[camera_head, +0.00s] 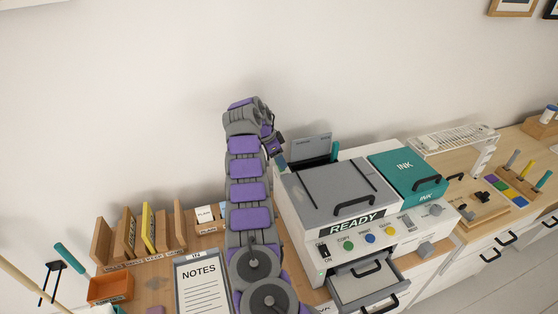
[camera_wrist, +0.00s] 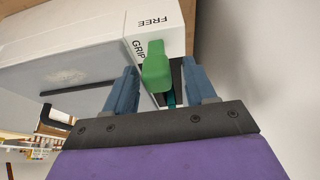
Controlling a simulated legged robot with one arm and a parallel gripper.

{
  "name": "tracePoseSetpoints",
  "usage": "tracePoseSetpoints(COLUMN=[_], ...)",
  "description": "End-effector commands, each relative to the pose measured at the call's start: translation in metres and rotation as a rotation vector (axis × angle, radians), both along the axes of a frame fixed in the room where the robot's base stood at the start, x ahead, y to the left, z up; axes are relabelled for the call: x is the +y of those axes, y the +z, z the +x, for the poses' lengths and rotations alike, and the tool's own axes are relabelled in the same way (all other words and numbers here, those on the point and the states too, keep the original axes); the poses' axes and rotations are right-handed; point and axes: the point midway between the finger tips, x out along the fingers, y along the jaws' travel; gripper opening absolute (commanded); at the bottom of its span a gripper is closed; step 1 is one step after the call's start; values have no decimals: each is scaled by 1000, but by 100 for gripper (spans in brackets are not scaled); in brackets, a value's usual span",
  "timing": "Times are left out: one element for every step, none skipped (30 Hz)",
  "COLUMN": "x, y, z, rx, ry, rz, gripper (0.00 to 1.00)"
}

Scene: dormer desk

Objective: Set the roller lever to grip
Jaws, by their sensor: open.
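The roller lever has a green handle (camera_wrist: 156,68) and shows in the wrist view on the end face of the white printer (camera_head: 307,222). The handle lies next to the word GRIP and partly overlaps its edge; the word FREE is further along the same face. I cannot tell whether the lever is fully at one end of its travel. My gripper (camera_wrist: 159,72) is open, with one blue finger on each side of the lever; contact is not clear. In the head view my gripper (camera_head: 278,154) is at the printer's back left corner, and the green handle cannot be made out.
The wall is close behind the printer. A teal INK cover (camera_head: 398,168) is on its right, and an open drawer (camera_head: 365,287) is at its front. A NOTES board (camera_head: 200,285) and a wooden rack (camera_head: 140,262) stand left of my arm.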

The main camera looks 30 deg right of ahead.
Motion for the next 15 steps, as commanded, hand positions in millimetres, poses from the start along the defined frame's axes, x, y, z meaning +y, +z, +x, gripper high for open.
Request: tracePoseSetpoints(x=[1,1,0,0,0,-1,-1,-2,-2,-2,-2,-2,-2,-2,-2], y=[-1,-1,-2,-2,-2,-2,-2,-2,-2,-2,-2,-2,-2,-2,-2], z=[0,0,0,0,0,0,0,0,0,0,0,0,0,0,0], rx=[-1,0,-1,-1,-1,-2,-2,-1,-1,-1,-1,-1,-1,-1,-1], ry=[1,1,2,2,2,1,1,0,0,0,0,0,0,0,0], rz=[0,-1,-1,0,0,0,0,1,1,1,1,1,1,1,1], gripper=[55,55,55,55,55,55,55,55,54,52,49,45,42,39,35])
